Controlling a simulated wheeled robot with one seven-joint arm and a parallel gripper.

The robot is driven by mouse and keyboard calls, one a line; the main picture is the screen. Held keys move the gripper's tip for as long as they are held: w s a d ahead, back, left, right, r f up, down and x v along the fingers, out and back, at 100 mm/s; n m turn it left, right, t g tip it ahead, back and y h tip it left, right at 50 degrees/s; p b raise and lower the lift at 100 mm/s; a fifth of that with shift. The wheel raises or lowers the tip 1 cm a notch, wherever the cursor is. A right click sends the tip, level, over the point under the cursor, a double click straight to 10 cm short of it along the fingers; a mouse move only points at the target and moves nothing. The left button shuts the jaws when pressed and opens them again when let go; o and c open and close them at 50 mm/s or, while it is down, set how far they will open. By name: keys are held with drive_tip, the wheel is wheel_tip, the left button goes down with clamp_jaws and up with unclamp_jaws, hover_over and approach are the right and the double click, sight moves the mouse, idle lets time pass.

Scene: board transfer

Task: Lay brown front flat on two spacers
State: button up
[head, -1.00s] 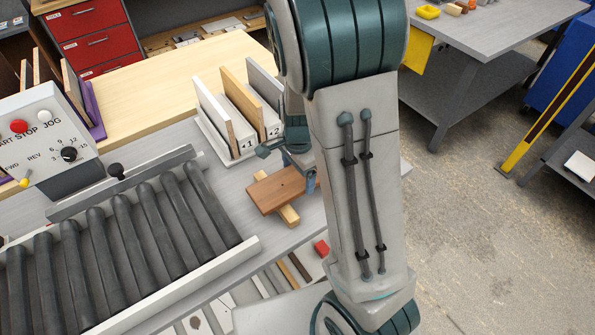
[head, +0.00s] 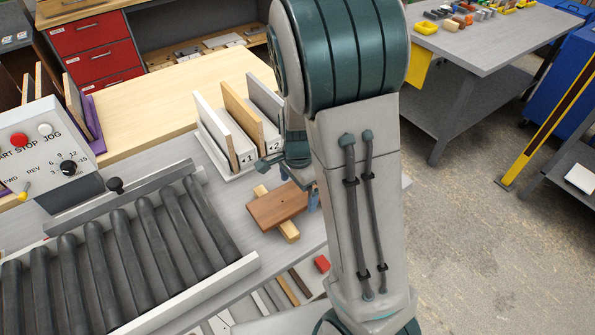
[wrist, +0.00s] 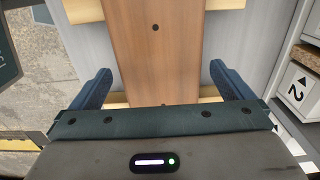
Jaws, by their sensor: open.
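The brown front (head: 277,206) lies on the grey bench top, crossing over a pale wooden spacer (head: 289,232) in the head view. In the wrist view the brown front (wrist: 157,60) runs up the middle. One pale spacer (wrist: 80,9) shows under it at the top, and another pale strip (wrist: 119,100) shows nearer my gripper. My gripper (wrist: 162,80) is open, with one blue finger on each side of the brown front and a visible gap on both sides. In the head view my arm hides part of the gripper and the front's right end.
A white rack (head: 230,168) with upright boards and numbered labels stands just behind the brown front. A roller conveyor (head: 120,245) lies to the left, with a control box (head: 45,150) beyond it. Several strips and a red block (head: 321,263) lie below the bench edge.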

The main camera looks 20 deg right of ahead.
wheel_tip(320, 180, up, 13)
idle(0.3)
idle(0.5)
wheel_tip(320, 180, up, 8)
drive_tip(key=p, duration=0.7)
drive_tip(key=shift+a, duration=0.1)
